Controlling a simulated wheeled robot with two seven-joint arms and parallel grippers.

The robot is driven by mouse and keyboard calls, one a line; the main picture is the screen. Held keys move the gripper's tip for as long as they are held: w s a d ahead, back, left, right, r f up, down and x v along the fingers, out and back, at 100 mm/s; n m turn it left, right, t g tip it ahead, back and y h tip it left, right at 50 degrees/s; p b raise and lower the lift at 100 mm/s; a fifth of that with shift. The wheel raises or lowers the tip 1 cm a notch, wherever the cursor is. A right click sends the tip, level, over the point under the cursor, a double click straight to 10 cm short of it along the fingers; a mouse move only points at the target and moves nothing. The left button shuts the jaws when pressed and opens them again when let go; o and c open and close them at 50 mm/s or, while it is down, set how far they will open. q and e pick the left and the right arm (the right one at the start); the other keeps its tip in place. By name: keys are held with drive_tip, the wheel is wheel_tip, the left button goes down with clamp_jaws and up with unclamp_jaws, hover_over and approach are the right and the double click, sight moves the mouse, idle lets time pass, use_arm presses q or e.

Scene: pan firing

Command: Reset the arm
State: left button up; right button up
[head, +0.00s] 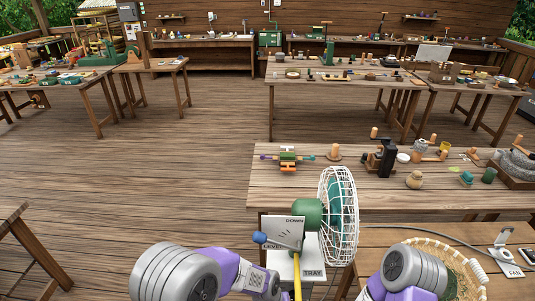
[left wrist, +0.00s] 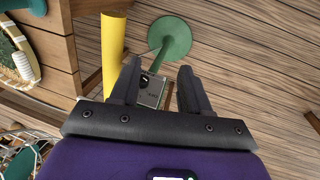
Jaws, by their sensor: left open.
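In the left wrist view my left gripper (left wrist: 159,72) is open, its two dark fingers apart with nothing held between them. Beyond the fingers is a small grey box with a black part (left wrist: 150,92), and a yellow post (left wrist: 112,45) stands just left of the left finger. In the head view my left arm (head: 200,270) comes in from the lower left, reaching toward the fan stand; its fingers cannot be made out there. My right arm (head: 415,270) is at the lower right, and its gripper is out of view.
A wicker basket (head: 440,250) is beside my right arm. A workbench (head: 380,190) with tools lies behind. Open plank floor (head: 180,160) is at left.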

use_arm(q)
drive_tip(key=s+a+f+n+h+b, duration=0.1)
drive_tip(key=s+a+f+b, duration=0.2)
drive_tip(key=f, duration=0.8)
drive_tip(key=s+a+f+n+b, duration=0.1)
drive_tip(key=s+a+f+b, duration=0.3)
drive_tip(key=s+a+f, duration=0.3)
drive_tip(key=a+f, duration=0.3)
drive_tip(key=f, duration=0.1)
drive_tip(key=shift+t+h, duration=0.4)
drive_tip(key=shift+a, duration=0.1)
